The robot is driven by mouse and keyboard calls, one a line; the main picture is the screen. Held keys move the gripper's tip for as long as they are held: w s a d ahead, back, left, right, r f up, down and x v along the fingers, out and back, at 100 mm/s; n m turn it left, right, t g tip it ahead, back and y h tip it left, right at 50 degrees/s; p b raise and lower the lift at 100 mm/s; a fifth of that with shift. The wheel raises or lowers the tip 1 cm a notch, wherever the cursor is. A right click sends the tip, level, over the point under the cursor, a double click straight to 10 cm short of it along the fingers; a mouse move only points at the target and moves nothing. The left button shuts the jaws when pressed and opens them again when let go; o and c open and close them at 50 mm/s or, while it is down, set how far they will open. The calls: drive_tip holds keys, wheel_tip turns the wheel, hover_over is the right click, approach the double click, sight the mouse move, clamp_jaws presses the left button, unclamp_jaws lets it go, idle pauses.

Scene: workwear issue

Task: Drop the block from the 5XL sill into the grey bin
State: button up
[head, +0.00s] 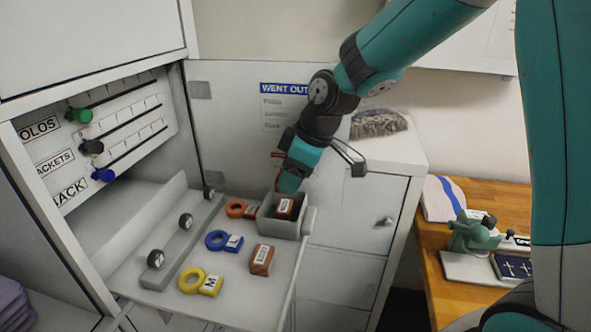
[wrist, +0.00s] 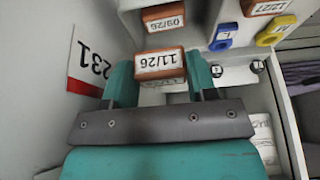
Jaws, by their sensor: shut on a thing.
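My gripper (head: 288,184) points down, close to the back rim of the grey bin (head: 266,228). In the wrist view its teal fingers are shut on a brown block with a white label reading 11/26 (wrist: 160,66). The head view shows little of this held block behind the fingers. Another brown block (head: 285,208) lies inside the bin; in the wrist view its label reads 09/26 (wrist: 164,18). The held block appears beside or above the bin's edge; its exact height is unclear. I cannot read a 5XL marking on any sill.
A third brown block (head: 261,260) lies on the shelf in front of the bin. Orange (head: 240,209), blue (head: 222,241) and yellow (head: 200,281) ring tags lie left of it. A grey rail (head: 180,245) with round black knobs runs behind them. A cabinet (head: 360,225) stands at right.

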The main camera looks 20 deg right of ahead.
wheel_tip(320, 180, down, 2)
drive_tip(key=shift+f+b, duration=0.25)
drive_tip(key=shift+b, duration=0.35)
drive_tip(key=o, duration=1)
drive_tip(key=shift+r, duration=0.1)
drive_tip(key=b+v, duration=0.2)
drive_tip(key=v, duration=1.5)
drive_tip(key=shift+r, duration=0.2)
